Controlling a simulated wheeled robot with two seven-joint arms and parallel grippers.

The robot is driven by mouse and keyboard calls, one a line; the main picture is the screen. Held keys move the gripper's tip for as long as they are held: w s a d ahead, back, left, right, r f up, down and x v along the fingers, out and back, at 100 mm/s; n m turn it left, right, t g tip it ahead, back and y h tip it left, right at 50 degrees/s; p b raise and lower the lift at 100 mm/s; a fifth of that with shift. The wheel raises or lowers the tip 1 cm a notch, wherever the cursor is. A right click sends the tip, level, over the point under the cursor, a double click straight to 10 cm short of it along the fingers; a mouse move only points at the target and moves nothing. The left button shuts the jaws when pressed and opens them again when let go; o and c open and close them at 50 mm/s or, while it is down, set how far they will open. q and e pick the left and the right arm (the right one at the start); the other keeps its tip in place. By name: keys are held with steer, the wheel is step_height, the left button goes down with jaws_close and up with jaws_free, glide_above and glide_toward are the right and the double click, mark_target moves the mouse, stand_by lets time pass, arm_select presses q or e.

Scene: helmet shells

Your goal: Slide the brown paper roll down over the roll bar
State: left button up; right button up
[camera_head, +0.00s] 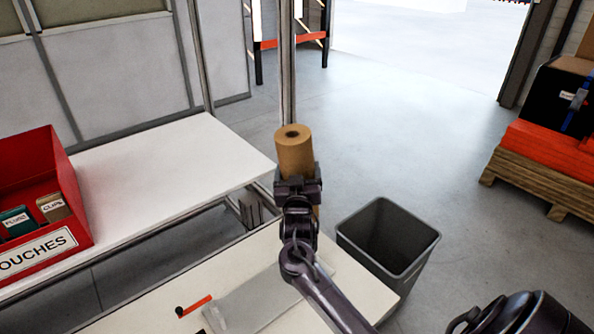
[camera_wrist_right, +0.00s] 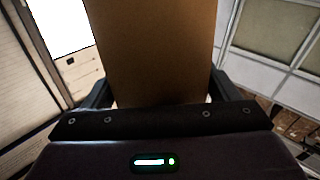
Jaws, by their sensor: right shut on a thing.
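The brown paper roll (camera_head: 294,153) stands close to upright in the head view, with the dark hole in its top end showing. My right gripper (camera_head: 297,184) is shut on the roll, below its top, near the right end of the work tables. A bit of the roll's lower part shows below the gripper. In the right wrist view the roll (camera_wrist_right: 155,50) fills the space between the two dark fingers. I cannot make out the roll bar in either view; whether my arm or the roll hides it, I cannot tell. My left gripper is not in view.
A grey open bin (camera_head: 388,238) stands on the floor right of the near table. A red box (camera_head: 40,185) with labelled packs sits on the white table (camera_head: 165,160). A grey sheet (camera_head: 255,300) and an orange stick (camera_head: 197,306) lie on the near table. A metal post (camera_head: 288,70) rises behind the roll.

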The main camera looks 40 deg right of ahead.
steer(key=shift+w+d+f+b, duration=0.1)
steer(key=shift+d+f+b, duration=0.25)
steer(key=shift+f+b, duration=1.75)
steer(key=shift+s+d+f+b, duration=0.1)
steer(key=shift+d+f+b, duration=0.3)
steer(key=shift+f+b, duration=1.75)
steer(key=shift+w+d+f+b, duration=0.1)
steer(key=shift+d+f+b, duration=0.6)
steer(key=shift+f, duration=2.45)
steer(key=shift+a+b, duration=0.3)
steer(key=shift+a, duration=0.05)
steer(key=o, duration=1.6)
steer(key=shift+f, duration=0.3)
steer(key=shift+s+a+f, duration=0.1)
steer(key=shift+s+a, duration=0.2)
steer(key=shift+s, duration=0.15)
steer(key=v, duration=0.7)
steer(key=shift+r, duration=0.25)
steer(key=shift+d, duration=0.1)
